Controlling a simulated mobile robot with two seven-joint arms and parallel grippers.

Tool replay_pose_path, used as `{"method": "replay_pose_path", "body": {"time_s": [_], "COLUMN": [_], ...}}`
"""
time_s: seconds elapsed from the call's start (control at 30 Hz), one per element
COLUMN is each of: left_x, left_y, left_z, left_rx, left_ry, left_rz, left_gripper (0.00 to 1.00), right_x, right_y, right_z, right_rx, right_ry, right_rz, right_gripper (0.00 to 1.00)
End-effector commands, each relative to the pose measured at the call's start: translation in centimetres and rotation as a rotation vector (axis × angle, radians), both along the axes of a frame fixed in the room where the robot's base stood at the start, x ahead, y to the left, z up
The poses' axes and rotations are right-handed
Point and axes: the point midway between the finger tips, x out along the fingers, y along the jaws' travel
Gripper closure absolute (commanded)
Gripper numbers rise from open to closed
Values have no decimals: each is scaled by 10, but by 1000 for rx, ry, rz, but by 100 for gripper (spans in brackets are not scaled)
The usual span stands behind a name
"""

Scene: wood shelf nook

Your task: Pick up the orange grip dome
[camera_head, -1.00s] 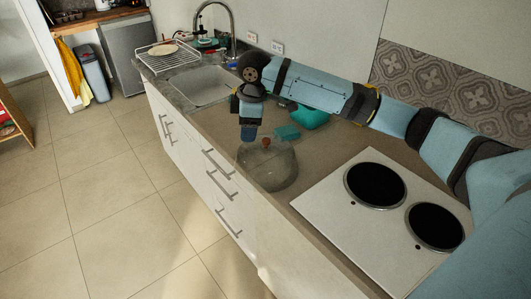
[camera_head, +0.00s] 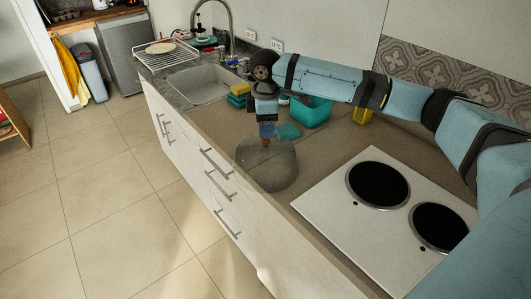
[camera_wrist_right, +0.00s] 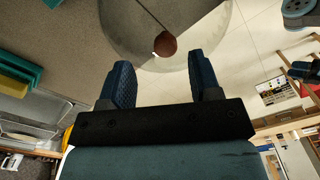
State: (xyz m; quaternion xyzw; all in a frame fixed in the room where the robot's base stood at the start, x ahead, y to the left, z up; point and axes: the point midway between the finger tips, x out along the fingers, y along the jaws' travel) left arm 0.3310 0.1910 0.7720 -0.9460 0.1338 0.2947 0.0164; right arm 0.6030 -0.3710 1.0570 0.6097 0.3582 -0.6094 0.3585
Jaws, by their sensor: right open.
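The orange grip dome (camera_head: 268,172) is a clear, see-through dome with a small orange-brown knob on top. It stands upright on the counter near the front edge, left of the cooktop. My right gripper (camera_head: 266,140) points down, directly above the dome at its knob. In the right wrist view, my right gripper (camera_wrist_right: 162,64) is open, and the knob of the dome (camera_wrist_right: 165,43) shows just beyond and between the fingertips. I see no finger closed on the knob. My left gripper is in neither view.
A teal container (camera_head: 310,112) and a smaller teal item (camera_head: 288,131) are behind the dome. A yellow-green sponge (camera_head: 239,95) lies near the sink (camera_head: 200,84). The white cooktop (camera_head: 335,205) is to the right. The counter's front edge is close to the dome.

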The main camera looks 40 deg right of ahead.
Motion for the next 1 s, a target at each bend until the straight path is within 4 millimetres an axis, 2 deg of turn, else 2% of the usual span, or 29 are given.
{"method": "replay_pose_path", "body": {"time_s": [0.2, 0.3, 0.57, 0.67, 0.83, 1.0], "left_x": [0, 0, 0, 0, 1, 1], "left_y": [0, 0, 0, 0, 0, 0], "left_z": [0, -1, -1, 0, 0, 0], "left_rx": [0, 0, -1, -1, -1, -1], "left_ry": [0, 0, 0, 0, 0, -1], "left_rz": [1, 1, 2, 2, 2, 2], "left_gripper": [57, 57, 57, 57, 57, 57], "right_x": [-5, -5, -5, -5, -5, -5], "right_y": [4, 4, 4, 4, 4, 4], "right_z": [-33, -43, -47, -47, -46, -46], "right_rx": [-1, 0, -1, -1, 0, 0], "right_ry": [3, 1, 0, 0, 0, 0], "right_rz": [0, 1, 1, 1, 1, 1], "right_gripper": [43, 43, 43, 61, 100, 100]}}
